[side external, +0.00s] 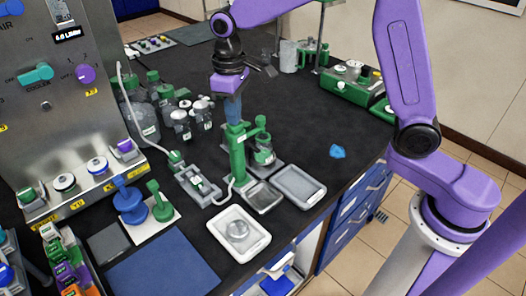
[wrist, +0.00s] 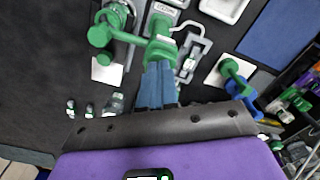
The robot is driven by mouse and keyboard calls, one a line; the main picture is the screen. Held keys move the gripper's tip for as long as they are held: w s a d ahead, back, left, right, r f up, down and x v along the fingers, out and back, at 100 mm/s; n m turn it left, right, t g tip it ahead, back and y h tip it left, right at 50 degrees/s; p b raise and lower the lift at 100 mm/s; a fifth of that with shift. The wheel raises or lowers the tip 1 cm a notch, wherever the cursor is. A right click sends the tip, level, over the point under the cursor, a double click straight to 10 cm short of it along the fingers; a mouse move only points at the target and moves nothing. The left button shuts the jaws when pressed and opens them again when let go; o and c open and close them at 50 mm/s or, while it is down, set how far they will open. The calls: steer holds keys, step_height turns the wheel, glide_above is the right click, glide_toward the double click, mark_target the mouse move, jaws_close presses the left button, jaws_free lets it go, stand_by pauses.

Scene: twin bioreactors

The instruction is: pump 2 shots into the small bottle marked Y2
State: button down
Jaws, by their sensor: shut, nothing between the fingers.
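A green pump (side external: 238,160) stands upright on the dark bench, with a tube running from its base. My gripper (side external: 234,118) is shut and empty, its blue fingers pointing down onto the top of the pump. In the wrist view the fingertips (wrist: 158,68) meet the green pump head (wrist: 160,48); whether they press on it I cannot tell. A small clear vessel with green parts (side external: 263,152) stands right beside the pump. It also shows in the wrist view (wrist: 118,14). I cannot read a Y2 mark on any bottle.
Small bottles (side external: 182,122) stand left of my arm, near larger green-capped bottles (side external: 150,95). A grey tray (side external: 300,185) and a white tray with a round dish (side external: 256,246) lie in front. The bench behind the pump is mostly clear.

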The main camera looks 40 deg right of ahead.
steer(key=shift+r, duration=1.6)
steer(key=shift+r, duration=3)
steer(key=s+d+f+n, duration=0.2)
steer(key=s+d+f, duration=0.1)
steer(key=s, duration=0.7)
steer(key=s+d+f+n, duration=0.2)
steer(key=s+d, duration=0.3)
steer(key=s, duration=0.5)
steer(key=s+d+f+n, duration=0.2)
steer(key=s+d+f, duration=0.2)
steer(key=s, duration=0.6)
steer(key=shift+f+n, duration=0.3)
steer(key=shift+f, duration=0.15)
steer(key=shift+d, duration=0.1)
